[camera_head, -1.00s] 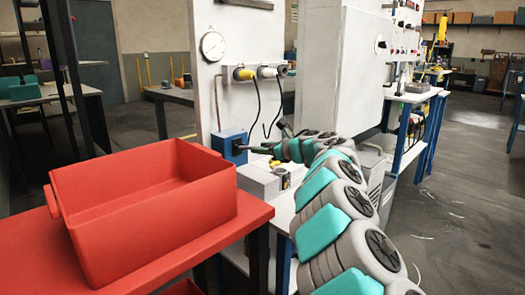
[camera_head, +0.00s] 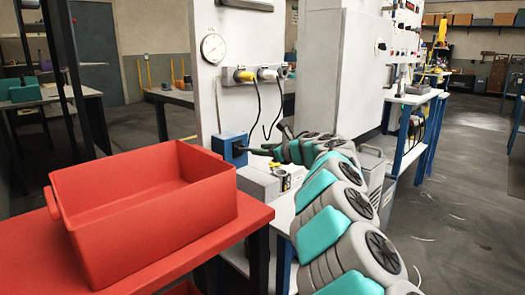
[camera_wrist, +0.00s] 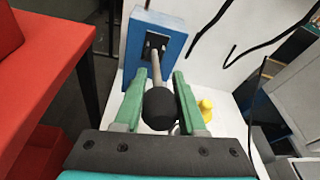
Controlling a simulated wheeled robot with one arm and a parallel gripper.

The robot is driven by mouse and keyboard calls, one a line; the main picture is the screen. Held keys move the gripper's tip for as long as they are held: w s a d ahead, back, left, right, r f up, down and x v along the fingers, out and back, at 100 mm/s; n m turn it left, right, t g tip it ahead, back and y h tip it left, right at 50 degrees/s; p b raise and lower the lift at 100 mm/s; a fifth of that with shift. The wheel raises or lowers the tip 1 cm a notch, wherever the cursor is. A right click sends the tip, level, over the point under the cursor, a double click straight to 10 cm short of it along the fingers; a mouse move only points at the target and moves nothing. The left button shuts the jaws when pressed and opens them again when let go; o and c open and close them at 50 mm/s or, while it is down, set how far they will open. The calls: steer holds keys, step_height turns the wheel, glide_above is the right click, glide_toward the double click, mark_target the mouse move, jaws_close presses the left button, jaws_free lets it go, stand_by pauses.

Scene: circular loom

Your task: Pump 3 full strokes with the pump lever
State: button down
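The pump lever (camera_wrist: 153,72) is a grey rod with a black knob (camera_wrist: 161,108) at its end. It sticks out of a blue box (camera_wrist: 153,30) fixed to the white panel. The blue box also shows in the head view (camera_head: 232,148). My gripper (camera_wrist: 160,78) has its two green fingers on either side of the knob, with the tips reaching past it along the rod. Whether the fingers press on the knob or leave thin gaps cannot be told. In the head view my gripper (camera_head: 262,150) is at the blue box, and the knob is hidden there.
A red bin (camera_head: 140,215) stands on a red table (camera_head: 245,222) at the left, close to my arm. A white panel (camera_head: 205,90) with a gauge (camera_head: 213,46) and plugged cables rises behind the box. A light grey box (camera_head: 258,182) sits below my gripper.

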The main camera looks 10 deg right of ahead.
steer(key=c, duration=0.5)
jaws_free()
steer(key=shift+d, duration=0.1)
steer(key=shift+s, duration=0.1)
steer(key=b+v, duration=0.1)
steer(key=v, duration=0.6)
steer(key=shift+s+d, duration=0.2)
steer(key=shift+s, duration=0.05)
steer(key=shift+r, duration=0.1)
